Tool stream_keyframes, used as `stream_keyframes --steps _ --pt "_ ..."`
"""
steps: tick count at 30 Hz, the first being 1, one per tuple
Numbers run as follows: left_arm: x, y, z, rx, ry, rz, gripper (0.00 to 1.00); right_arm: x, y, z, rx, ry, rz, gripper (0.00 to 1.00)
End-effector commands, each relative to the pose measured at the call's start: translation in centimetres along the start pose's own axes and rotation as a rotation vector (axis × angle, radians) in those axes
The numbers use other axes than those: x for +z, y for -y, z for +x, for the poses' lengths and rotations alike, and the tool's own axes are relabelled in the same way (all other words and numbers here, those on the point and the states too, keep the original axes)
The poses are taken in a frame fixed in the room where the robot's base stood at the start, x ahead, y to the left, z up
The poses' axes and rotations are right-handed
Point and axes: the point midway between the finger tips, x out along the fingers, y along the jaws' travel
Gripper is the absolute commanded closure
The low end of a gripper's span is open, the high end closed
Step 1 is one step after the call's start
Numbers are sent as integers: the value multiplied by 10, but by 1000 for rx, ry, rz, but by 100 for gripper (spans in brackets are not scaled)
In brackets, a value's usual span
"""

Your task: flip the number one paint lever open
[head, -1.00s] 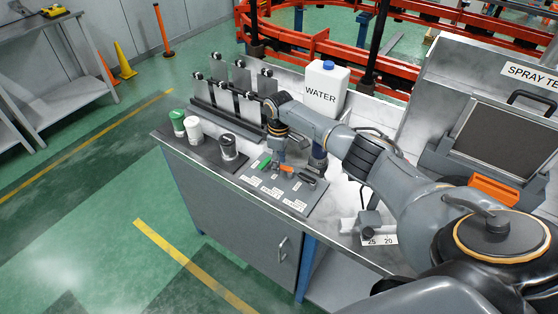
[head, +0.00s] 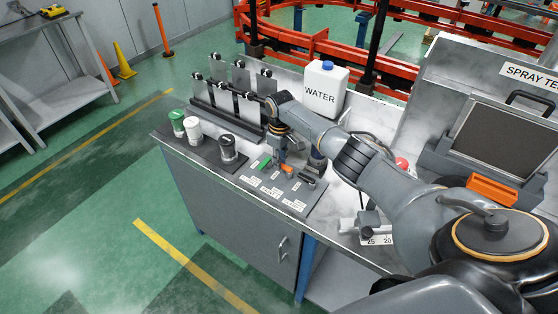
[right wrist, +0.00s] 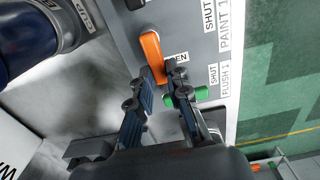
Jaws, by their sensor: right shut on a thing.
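The orange lever (head: 288,169) sits on the grey valve panel at the bench's front edge. In the right wrist view the orange lever (right wrist: 151,52) lies beside the PAINT 1 label (right wrist: 231,22), with an OPEN label partly hidden by a finger. My right gripper (right wrist: 160,76) is shut on the lever's near end, a finger on each side. In the head view my right gripper (head: 282,162) is over the panel. A green lever (right wrist: 196,95) by the FLUSH 1 label is close beside the right finger. My left gripper is not in view.
Green (head: 178,122), white (head: 193,130) and black (head: 228,148) cups stand left of the panel. A WATER jug (head: 325,88) and a rack of grey plates (head: 222,92) stand behind. A black lever (head: 306,178) is to the right on the panel.

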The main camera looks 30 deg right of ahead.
Motion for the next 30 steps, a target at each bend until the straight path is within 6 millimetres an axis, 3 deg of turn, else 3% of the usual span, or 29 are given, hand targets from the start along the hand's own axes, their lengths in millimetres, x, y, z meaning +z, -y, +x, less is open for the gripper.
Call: stream_keyframes --steps 9,10,13,23,26,30 --pt "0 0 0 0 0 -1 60 -1 -2 -1 2 -3 22 100" --pt "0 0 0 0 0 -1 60 -1 -2 -1 2 -4 22 79" --pt "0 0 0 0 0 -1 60 -1 -2 -1 2 -3 21 60" --pt "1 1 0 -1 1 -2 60 0 -1 -2 1 -2 19 60" --pt "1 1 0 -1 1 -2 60 -1 -1 -10 1 -3 18 60" --pt "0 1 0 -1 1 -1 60 -1 -2 -35 3 -6 18 60"
